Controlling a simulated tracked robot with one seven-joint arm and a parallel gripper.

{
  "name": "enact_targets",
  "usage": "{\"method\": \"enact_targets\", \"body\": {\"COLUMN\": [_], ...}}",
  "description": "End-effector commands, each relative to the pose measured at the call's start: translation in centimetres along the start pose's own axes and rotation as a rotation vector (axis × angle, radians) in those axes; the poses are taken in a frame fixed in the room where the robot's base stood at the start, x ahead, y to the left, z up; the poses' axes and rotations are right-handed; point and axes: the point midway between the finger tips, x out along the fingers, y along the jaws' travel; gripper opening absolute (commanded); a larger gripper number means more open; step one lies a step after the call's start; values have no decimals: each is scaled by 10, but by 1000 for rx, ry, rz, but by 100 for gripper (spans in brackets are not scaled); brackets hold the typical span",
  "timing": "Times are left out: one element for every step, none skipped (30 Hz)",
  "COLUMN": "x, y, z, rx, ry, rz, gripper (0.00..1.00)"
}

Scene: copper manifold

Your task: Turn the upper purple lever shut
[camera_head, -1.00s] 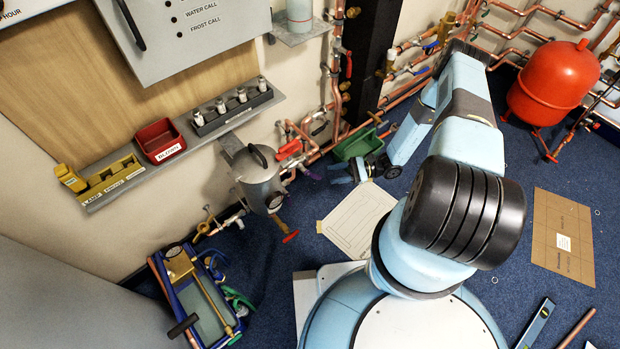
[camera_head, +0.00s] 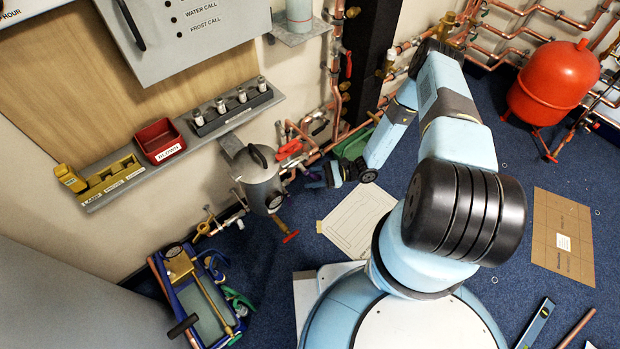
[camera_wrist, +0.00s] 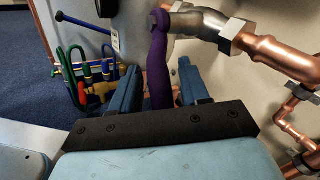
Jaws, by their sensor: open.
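The purple lever (camera_wrist: 158,62) hangs down from a silver valve fitting (camera_wrist: 200,27) on a copper pipe in the wrist view. My gripper (camera_wrist: 160,78) is open, with one blue finger on each side of the lever. The lever's lower end runs down behind the dark palm edge. I cannot tell whether either finger touches it. In the head view my gripper (camera_head: 315,181) is low by the wall pipes, just right of the grey metal canister. The lever is not clear there. Only one purple lever shows plainly.
The grey canister (camera_head: 262,178) stands close on the gripper's left, with a red-handled valve (camera_head: 290,237) below it. A green bin (camera_head: 352,144) is behind my wrist. Copper elbows (camera_wrist: 290,60) crowd the right of the wrist view. A blue-framed tool tote (camera_head: 205,300) sits on the floor.

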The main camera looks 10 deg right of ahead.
Motion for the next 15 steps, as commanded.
{"method": "enact_targets", "body": {"x": [0, 0, 0, 0, 0, 0, 0, 0, 0, 0, 0, 0, 0, 0, 0], "y": [0, 0, 0, 0, 0, 0, 0, 0, 0, 0, 0, 1, 1, 1, 1], "z": [0, 0, 0, 0, 0, 0, 0, 0, 0, 0, 0, 0, 0, 0, 0], "rx": [0, 0, 0, 0, 0, 0, 0, 0, 0, 0, 0, 1, 1, 1, 1], "ry": [0, 0, 0, 0, 0, 0, 0, 0, 0, 0, 0, 0, 0, 0, 0], "rz": [0, 0, 0, 0, 0, 0, 0, 0, 1, 1, 1, 1, 1, 1, 2], "gripper": [42, 40, 36, 33, 30, 26, 23, 20, 17, 14, 11, 7, 4, 1, 0]}}
